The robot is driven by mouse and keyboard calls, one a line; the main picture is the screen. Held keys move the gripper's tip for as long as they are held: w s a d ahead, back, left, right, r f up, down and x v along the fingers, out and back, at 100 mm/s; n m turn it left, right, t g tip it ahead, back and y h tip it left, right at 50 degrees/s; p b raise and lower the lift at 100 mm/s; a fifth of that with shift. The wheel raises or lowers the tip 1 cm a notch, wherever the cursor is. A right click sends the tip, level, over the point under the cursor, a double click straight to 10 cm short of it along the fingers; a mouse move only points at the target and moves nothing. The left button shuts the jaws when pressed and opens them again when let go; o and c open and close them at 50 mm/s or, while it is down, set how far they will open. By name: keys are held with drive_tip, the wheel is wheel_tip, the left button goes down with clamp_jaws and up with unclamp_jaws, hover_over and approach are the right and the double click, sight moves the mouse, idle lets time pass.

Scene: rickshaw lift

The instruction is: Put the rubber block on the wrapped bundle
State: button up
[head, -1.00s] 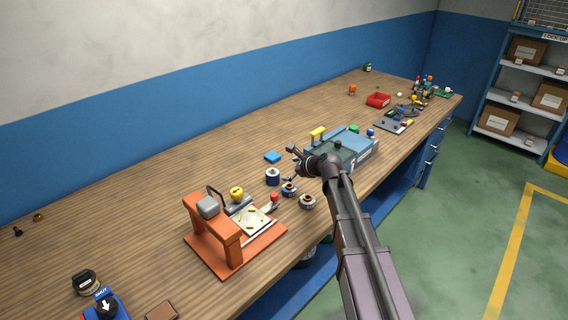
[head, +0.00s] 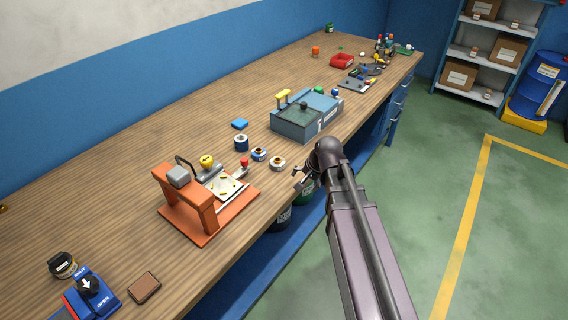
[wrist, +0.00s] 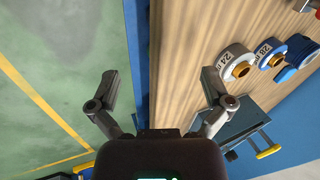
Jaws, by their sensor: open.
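A brown block (head: 144,288) lies flat on the bench at the near left in the head view; it may be the rubber block. A small flat blue block (head: 240,124) lies farther along the bench. I cannot pick out a wrapped bundle with certainty in either view. My gripper (head: 299,178) hangs beside the bench's front edge, right of the orange press and far from the brown block. In the wrist view my gripper (wrist: 160,88) has its two fingers spread wide, with nothing between them.
An orange press (head: 205,205) stands near the front edge. Several ring-shaped spools (head: 277,164) lie right of it, and a blue-grey box (head: 305,118) beyond. A blue device (head: 92,295) sits next to the brown block. Green floor (head: 430,200) is clear on the right.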

drive_tip(key=s+d+f+n+g+h+b, duration=0.3)
drive_tip(key=s+d+f+n+b, duration=0.3)
drive_tip(key=s+f, duration=0.5)
drive_tip(key=d+b, duration=0.2)
drive_tip(key=b, duration=0.1)
drive_tip(key=shift+s+d, duration=0.3)
drive_tip(key=shift+s, duration=0.1)
drive_tip(key=shift+c, duration=0.2)
